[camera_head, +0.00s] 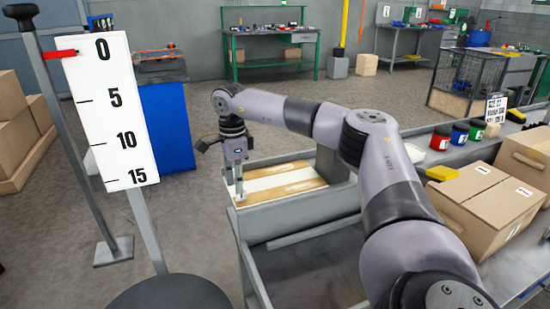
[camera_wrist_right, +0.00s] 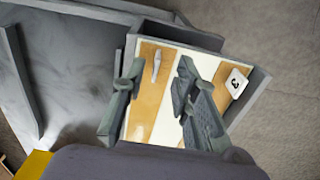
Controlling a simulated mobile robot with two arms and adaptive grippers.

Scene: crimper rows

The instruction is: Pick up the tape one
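My right gripper (camera_head: 239,192) reaches down over a shallow tray (camera_head: 334,167) with wood-coloured and white stripes. A small pale grey object (camera_wrist_right: 156,66) lies on the left wood-coloured stripe, near the left fingertip. I cannot make out which thing is the tape one. My left gripper is not in view.
A white scale board (camera_head: 110,115) stands at the left. Cardboard boxes (camera_head: 480,195) and jars in red (camera_head: 440,139), blue (camera_head: 460,134) and green (camera_head: 477,130) sit on the right-hand bench. A green workbench (camera_head: 270,64) stands at the back.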

